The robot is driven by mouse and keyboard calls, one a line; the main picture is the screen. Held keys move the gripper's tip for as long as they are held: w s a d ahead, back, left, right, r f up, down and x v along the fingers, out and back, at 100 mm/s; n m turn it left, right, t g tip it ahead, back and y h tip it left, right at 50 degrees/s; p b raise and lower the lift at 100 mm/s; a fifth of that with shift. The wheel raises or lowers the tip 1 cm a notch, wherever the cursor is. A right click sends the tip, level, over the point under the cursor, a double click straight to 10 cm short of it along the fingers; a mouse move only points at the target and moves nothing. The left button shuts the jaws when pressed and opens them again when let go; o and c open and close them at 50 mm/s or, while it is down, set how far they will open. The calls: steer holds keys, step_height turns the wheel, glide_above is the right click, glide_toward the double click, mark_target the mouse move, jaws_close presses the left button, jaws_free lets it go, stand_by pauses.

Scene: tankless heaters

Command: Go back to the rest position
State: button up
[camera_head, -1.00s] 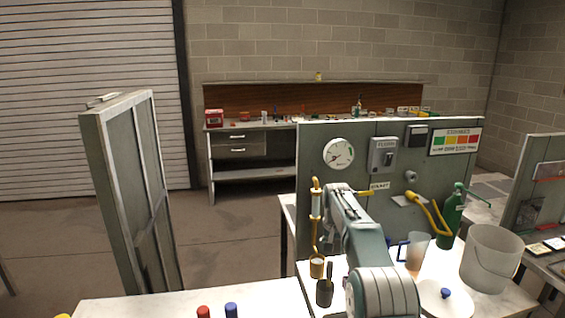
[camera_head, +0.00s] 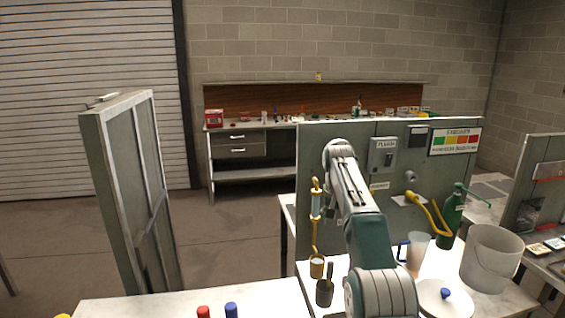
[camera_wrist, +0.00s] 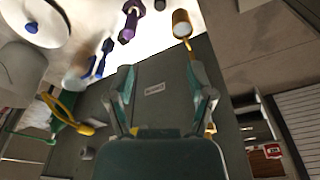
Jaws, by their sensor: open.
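My gripper (camera_wrist: 163,88) is open in the wrist view, its two teal fingers spread apart with nothing between them. The grey-green panel with a small white label (camera_wrist: 154,90) lies beyond the fingers. In the head view my arm rises in front of the panel (camera_head: 310,150), and the gripper itself is hidden behind my arm. My arm covers the round gauge there.
On the bench stand a white bucket (camera_head: 491,257), a lid with a blue knob (camera_head: 445,299), a clear blue-handled jug (camera_head: 416,253), a green bottle (camera_head: 450,220) and a brass cup (camera_head: 317,267). A yellow lever (camera_head: 430,210) sticks out from the panel. Open floor lies left.

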steer(key=s+r+n+t, duration=0.1)
steer(key=s+r, duration=0.5)
steer(key=s, duration=0.4)
steer(key=s+r+n+t, duration=0.1)
steer(key=s+r, duration=0.6)
steer(key=s, duration=0.4)
steer(key=s+f+t, duration=0.1)
steer(key=s+f, duration=0.5)
steer(key=s, duration=0.6)
steer(key=s+f+n, duration=0.1)
steer(key=s+f, duration=0.5)
steer(key=s, duration=0.7)
steer(key=shift+s+d+t, duration=0.25)
steer(key=shift+d+t, duration=0.05)
steer(key=shift+t, duration=0.1)
